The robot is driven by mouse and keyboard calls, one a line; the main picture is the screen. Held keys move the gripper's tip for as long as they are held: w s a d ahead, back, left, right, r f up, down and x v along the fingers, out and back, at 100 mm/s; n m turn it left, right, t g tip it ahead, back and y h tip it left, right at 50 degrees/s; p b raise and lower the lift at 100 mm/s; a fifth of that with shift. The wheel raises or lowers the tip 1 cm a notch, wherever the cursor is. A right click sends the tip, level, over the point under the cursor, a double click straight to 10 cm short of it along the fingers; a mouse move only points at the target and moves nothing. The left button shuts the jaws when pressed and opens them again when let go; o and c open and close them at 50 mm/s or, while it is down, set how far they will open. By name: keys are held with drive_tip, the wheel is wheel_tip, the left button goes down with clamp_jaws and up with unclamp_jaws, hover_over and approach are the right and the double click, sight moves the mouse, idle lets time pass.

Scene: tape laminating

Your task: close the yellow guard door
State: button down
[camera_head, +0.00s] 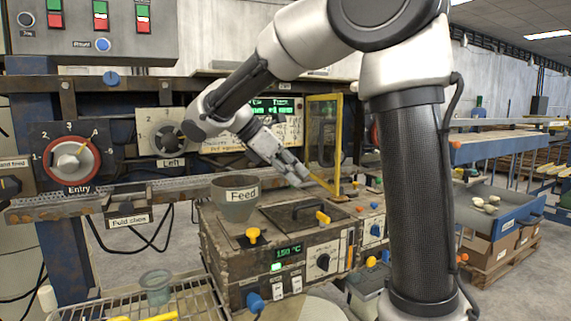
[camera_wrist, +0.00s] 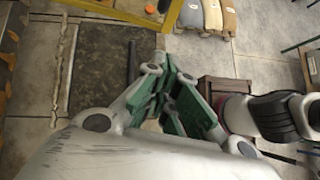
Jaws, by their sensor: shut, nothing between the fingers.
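The yellow guard door (camera_head: 338,145) is a yellow frame with a see-through panel, upright above the back of the machine, right of the green display. It appears swung out at an angle; its hinge side is hard to make out. My gripper (camera_head: 302,178) is just left of the door's lower part, pointing down and right, above the machine's top. Whether it touches the frame cannot be told. In the wrist view my gripper's green-padded fingers (camera_wrist: 165,95) are together and empty. Yellow bars show at that view's top and left, but I cannot tell whether they are the door.
The machine's top carries a grey Feed hopper (camera_head: 236,200), a dark lid with a handle (camera_head: 300,212) and yellow knobs. The Entry dial (camera_head: 74,160) and Left dial (camera_head: 165,137) are on panels at left. A blue tray table (camera_head: 500,212) stands at right.

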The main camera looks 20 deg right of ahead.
sight(335, 194)
drive_tip(key=shift+s+d+f, duration=0.2)
drive_tip(key=shift+d+f, duration=0.25)
drive_tip(key=shift+d, duration=0.7)
drive_tip(key=shift+s+d+f, duration=0.2)
drive_tip(key=shift+d+f, duration=0.3)
drive_tip(key=shift+d, duration=0.65)
drive_tip(key=shift+s+d+f, duration=0.2)
drive_tip(key=shift+d+f, duration=0.25)
drive_tip(key=shift+d, duration=0.7)
drive_tip(key=shift+d, duration=0.1)
